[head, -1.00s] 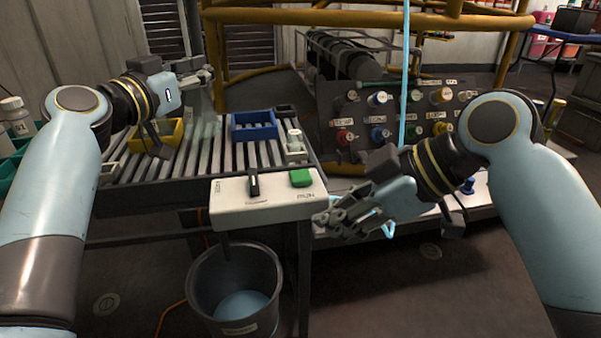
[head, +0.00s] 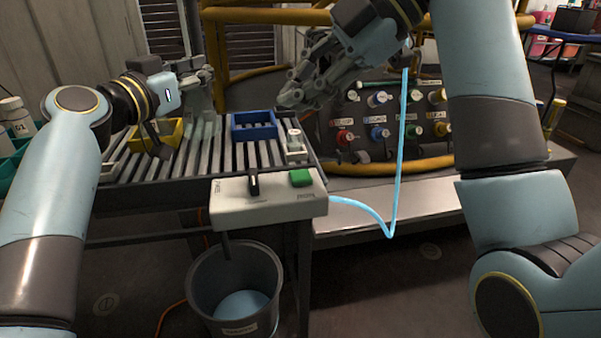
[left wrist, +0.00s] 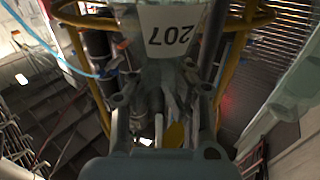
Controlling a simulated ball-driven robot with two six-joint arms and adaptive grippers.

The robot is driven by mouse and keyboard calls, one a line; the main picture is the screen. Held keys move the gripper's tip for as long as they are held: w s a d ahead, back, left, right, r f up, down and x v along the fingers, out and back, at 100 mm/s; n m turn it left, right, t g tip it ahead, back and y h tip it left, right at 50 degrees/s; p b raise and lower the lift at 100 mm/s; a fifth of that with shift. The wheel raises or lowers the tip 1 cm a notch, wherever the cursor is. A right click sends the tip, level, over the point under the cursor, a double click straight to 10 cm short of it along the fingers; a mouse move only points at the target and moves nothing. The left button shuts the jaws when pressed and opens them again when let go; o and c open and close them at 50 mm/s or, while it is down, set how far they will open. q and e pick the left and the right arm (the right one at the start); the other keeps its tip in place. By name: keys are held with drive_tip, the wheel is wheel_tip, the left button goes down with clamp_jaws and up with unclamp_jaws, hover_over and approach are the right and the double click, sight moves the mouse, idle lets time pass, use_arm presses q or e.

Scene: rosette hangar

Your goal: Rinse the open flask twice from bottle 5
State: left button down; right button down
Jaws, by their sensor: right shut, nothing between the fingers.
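My left gripper (head: 205,75) is over the back left of the slatted bench. In the left wrist view its fingers (left wrist: 165,85) lie on both sides of a clear flask (left wrist: 170,30) whose label reads 207 upside down; it looks gripped. In the head view the flask is a faint see-through shape (head: 207,122) below the gripper. My right gripper (head: 288,98) is shut and empty, raised above the bench's back right. A small white-capped bottle (head: 295,138) stands in a pale holder at the bench's right. I cannot identify bottle 5.
A blue tray (head: 240,133) and a yellow tray (head: 172,139) sit on the bench (head: 200,165). A control box (head: 225,208) with a black lever and green button is in front. A bucket (head: 277,270) with bluish liquid stands below. A blue hose (head: 400,160) hangs at the right.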

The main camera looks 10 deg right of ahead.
sight(300, 177)
drive_tip(key=shift+f, duration=4.35)
drive_tip(key=shift+f, duration=0.1)
drive_tip(key=shift+f, duration=0.3)
drive_tip(key=shift+f, duration=0.45)
drive_tip(key=shift+r, duration=0.9)
drive_tip(key=shift+r, duration=2.5)
use_arm(q)
drive_tip(key=shift+s, duration=0.1)
use_arm(e)
drive_tip(key=shift+r, duration=0.1)
